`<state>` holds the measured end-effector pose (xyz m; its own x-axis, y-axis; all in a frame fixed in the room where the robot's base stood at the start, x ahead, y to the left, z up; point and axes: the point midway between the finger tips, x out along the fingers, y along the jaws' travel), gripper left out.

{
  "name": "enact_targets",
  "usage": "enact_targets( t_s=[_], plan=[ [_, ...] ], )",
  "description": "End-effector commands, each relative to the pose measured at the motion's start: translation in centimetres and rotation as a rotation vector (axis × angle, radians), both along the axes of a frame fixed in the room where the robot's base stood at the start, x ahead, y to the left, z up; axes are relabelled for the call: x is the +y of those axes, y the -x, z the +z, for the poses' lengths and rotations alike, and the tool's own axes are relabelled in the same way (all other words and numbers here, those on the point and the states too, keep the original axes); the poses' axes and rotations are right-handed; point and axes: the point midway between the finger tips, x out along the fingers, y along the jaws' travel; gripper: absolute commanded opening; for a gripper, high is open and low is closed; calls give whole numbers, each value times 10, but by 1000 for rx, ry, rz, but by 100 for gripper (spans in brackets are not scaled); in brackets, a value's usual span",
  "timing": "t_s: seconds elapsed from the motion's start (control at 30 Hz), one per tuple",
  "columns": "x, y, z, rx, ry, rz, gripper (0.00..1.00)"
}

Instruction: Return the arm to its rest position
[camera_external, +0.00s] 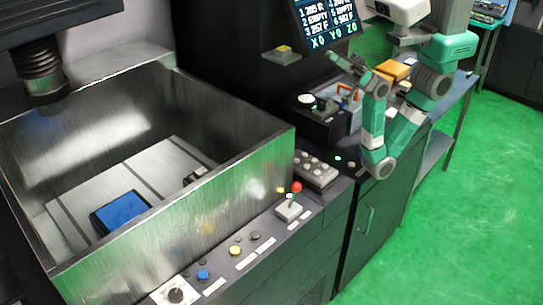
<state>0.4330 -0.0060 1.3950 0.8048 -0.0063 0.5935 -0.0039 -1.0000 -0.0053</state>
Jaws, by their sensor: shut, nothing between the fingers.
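My arm (373,125), green, grey and white, is folded above the right end of the machine's front. Its elbow hangs low over the cabinet's front edge and its forearm rises from there. My gripper (335,60) is at the upper end, just below the display screen, pointing up and to the left. It is small in the picture; its fingers look shut and I see nothing held in them.
The open metal tank (218,160) at the left holds a blue block (122,212). A joystick with a red knob (296,187) stands on the front panel. A grey button box (315,170) lies near my elbow. The display screen (325,22) is close behind my gripper. Green floor lies free at the right.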

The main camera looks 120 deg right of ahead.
Motion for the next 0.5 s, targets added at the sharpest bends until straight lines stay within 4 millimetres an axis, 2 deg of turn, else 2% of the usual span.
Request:
enact_targets(
  t_s=[0.03, 0.27, 0.5],
  plan=[
    [3, -5, 37, 17, 1, 0, 0],
    [5, -6, 127, 26, -1, 6, 0],
    [7, -7, 250, 30, -4, 14, 0]
  ],
)
